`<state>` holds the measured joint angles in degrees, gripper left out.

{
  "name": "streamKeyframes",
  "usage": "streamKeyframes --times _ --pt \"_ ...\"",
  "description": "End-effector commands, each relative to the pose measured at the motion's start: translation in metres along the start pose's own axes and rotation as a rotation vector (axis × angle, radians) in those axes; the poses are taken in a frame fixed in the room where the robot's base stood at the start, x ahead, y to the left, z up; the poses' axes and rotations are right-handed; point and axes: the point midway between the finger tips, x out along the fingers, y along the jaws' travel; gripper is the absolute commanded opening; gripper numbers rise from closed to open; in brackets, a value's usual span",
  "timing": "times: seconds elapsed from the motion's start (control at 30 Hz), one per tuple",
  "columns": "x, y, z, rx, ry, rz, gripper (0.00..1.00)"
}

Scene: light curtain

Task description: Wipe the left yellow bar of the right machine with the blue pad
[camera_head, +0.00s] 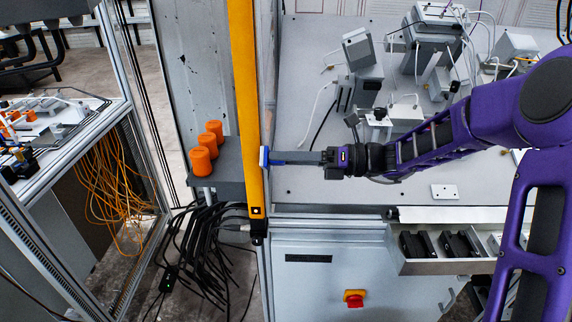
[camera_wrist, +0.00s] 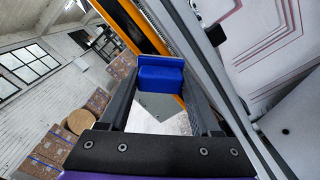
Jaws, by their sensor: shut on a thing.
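The left yellow bar (camera_head: 246,95) of the right machine stands upright at the machine's left front edge in the head view. It also shows as an orange-yellow strip (camera_wrist: 128,22) at the top of the wrist view. My gripper (camera_head: 290,157) reaches in from the right and is shut on the blue pad (camera_head: 264,158). In the wrist view the pad (camera_wrist: 160,78) sits between the fingertips. The pad is against or very close to the bar's right side, in its lower part. I cannot tell whether they touch.
Orange cylinders (camera_head: 204,151) stand on a grey shelf (camera_head: 226,180) left of the bar. Black cables (camera_head: 205,240) hang below. Grey devices (camera_head: 432,50) are mounted on the machine's white panel behind my arm. A red switch (camera_head: 354,299) is on the cabinet front below.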

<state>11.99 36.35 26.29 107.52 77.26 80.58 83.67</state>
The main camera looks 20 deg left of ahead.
Motion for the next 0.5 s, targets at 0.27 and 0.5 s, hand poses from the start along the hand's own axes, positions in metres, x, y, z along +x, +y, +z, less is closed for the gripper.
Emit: streamKeyframes --times 0.27,0.5 --pt "0.004 0.013 0.015 -0.006 -0.003 0.006 0.12" --pt "0.004 0.024 0.026 -0.008 -0.004 0.006 0.12"
